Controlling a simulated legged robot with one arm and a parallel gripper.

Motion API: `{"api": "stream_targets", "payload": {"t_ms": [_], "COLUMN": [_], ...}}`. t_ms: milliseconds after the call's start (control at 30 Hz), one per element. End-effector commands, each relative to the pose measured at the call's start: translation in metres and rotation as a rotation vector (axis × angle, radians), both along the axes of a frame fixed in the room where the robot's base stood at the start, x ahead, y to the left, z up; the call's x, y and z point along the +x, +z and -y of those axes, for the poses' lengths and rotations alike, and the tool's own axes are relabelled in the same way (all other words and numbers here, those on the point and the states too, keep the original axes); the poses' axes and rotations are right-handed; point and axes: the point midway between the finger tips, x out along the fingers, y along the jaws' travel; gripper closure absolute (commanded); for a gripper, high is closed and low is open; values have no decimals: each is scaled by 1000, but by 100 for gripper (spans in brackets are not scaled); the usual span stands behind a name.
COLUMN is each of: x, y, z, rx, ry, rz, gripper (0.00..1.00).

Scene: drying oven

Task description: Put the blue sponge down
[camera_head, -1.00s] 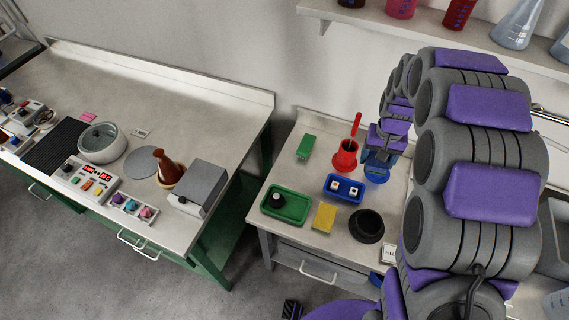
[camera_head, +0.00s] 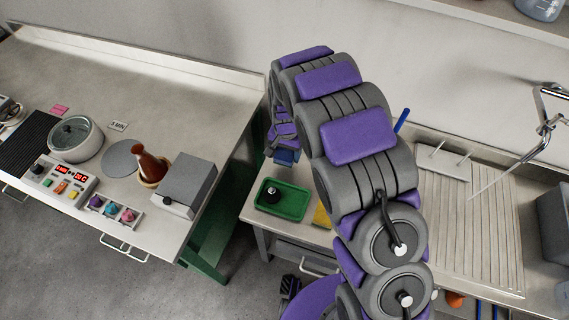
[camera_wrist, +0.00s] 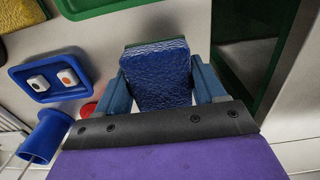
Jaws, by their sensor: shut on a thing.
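The blue sponge (camera_wrist: 157,70) shows in the wrist view as a rough, textured blue block between the two blue fingers of my gripper (camera_wrist: 162,84), which is shut on it. A thin green edge shows along its top; I cannot tell whether that is a green block behind it. In the head view my gripper (camera_head: 286,156) is near the back left of the small table (camera_head: 256,210), behind the green tray. There the sponge cannot be told apart from the blue fingers. The gap between sponge and tabletop is not clear.
The green tray (camera_head: 296,208) holds a black bottle (camera_head: 272,194). In the wrist view a blue tray (camera_wrist: 22,72) with two white pieces and a blue cup (camera_wrist: 45,136) stand left of the sponge. A dark gap beside the green bench (camera_wrist: 245,65) lies to the right. My arm hides much of the table.

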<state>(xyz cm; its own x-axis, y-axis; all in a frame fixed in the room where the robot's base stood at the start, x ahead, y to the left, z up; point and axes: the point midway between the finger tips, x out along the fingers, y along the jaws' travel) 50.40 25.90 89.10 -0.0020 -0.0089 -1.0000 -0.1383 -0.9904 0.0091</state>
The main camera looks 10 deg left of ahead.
Motion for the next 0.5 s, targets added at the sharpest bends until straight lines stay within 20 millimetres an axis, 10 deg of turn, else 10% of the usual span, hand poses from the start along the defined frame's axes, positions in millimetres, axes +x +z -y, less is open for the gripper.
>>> {"api": "stream_targets", "payload": {"t_ms": [500], "x": [0], "y": [-66], "z": [-7], "rx": [-10], "ry": [-1], "rz": [0], "gripper": [59]}}
